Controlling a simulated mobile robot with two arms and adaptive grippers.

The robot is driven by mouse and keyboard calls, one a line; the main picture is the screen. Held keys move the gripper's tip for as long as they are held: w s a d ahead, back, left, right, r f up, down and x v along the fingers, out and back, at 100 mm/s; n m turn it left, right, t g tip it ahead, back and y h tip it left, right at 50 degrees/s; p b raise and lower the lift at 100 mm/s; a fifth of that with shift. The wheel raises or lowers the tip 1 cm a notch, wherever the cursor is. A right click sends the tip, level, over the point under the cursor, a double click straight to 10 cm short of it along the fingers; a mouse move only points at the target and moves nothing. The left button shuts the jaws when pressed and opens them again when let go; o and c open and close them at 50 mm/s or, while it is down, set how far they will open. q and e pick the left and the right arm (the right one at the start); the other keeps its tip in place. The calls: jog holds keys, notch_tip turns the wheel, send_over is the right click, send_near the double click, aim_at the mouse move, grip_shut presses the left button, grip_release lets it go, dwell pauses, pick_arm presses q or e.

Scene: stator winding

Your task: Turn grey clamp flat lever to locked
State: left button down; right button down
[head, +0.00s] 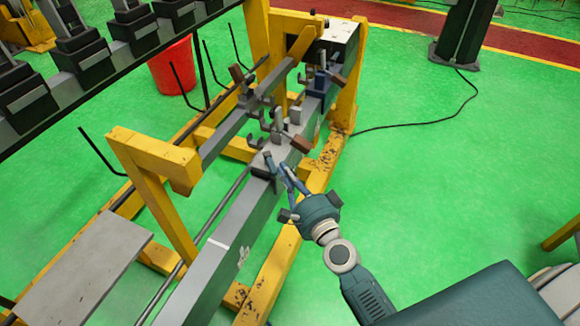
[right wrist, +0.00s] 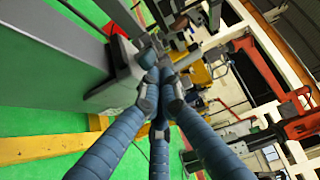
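A long grey beam (head: 235,222) on a yellow frame carries several metal clamps. A grey clamp (head: 280,125) with upright plates stands on the beam, and a brown-ended lever (head: 301,143) sticks out to its right. My right gripper (head: 281,168) is at the beam's edge, just on the near side of this clamp. In the right wrist view its blue fingers (right wrist: 158,80) converge with their tips close together, beside a dark bracket (right wrist: 125,62). I see nothing clearly held between them; the tips partly hide what lies behind. I cannot tell which lever is the flat one. My left gripper is out of view.
Yellow posts (head: 150,165) and a grey rail (head: 235,120) stand left of the beam. More clamps and a blue block (head: 318,82) sit farther along it. A red bucket (head: 173,68) stands behind.

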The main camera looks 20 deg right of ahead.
aim_at(274, 174)
jog(key=a+m+h+p, duration=0.1)
jog(key=a+p, duration=0.1)
jog(key=a, duration=0.1)
jog(key=shift+s+h, duration=0.2)
jog(key=shift+h, duration=0.2)
jog(key=shift+w+a+p, duration=0.15)
jog(key=shift+a+p, duration=0.2)
jog(key=shift+a, duration=0.8)
jog(key=shift+a, duration=0.15)
